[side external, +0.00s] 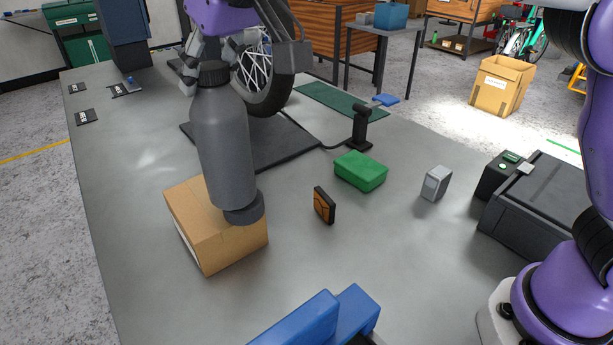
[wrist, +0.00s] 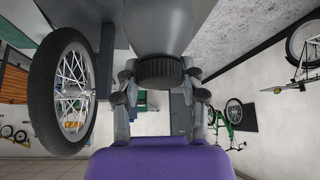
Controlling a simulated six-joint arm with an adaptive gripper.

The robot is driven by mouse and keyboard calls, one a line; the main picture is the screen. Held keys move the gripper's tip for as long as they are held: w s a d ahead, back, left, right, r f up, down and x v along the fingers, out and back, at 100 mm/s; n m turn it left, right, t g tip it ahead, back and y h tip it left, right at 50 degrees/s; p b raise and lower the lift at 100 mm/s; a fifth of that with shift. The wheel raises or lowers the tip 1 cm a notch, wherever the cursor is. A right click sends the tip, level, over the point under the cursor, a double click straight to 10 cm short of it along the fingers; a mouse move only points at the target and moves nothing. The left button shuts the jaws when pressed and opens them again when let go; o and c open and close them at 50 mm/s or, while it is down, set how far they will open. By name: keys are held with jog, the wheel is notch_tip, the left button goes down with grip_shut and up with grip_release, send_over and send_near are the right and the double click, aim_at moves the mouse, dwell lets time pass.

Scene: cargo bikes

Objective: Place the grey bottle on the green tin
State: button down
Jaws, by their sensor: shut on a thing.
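The grey bottle (side external: 222,145) has a black ribbed cap and a dark base, and it hangs slightly tilted in front of the cardboard box in the side view. My gripper (side external: 208,72) is shut on the bottle near its cap. In the wrist view the bottle (wrist: 160,28) fills the top middle, with its cap between the fingers of my gripper (wrist: 160,90). The green tin (side external: 361,170) lies on the grey table to the right of the bottle, apart from it, with its top bare. The tin does not show in the wrist view.
A cardboard box (side external: 205,235) stands behind the bottle's lower end. A small black-and-orange box (side external: 324,205), a grey block (side external: 436,183) and a black stand (side external: 360,130) surround the tin. A bike wheel (side external: 268,75) stands behind. A blue object (side external: 320,320) is at the front.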

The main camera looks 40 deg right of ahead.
jog(key=w+d+f+m+g+h, duration=0.1)
jog(key=d+m+h, duration=0.3)
jog(key=d, duration=1.1)
jog(key=w+d+f+m+g+h, duration=0.15)
jog(key=d+m, duration=0.55)
jog(key=d, duration=0.9)
notch_tip(320, 180, down, 6)
jog(key=t, duration=0.1)
jog(key=shift+a+f, duration=0.15)
jog(key=shift+a, duration=0.2)
jog(key=shift+s+f, duration=0.1)
jog(key=shift+c, duration=2)
grip_release()
jog(key=shift+f, duration=0.1)
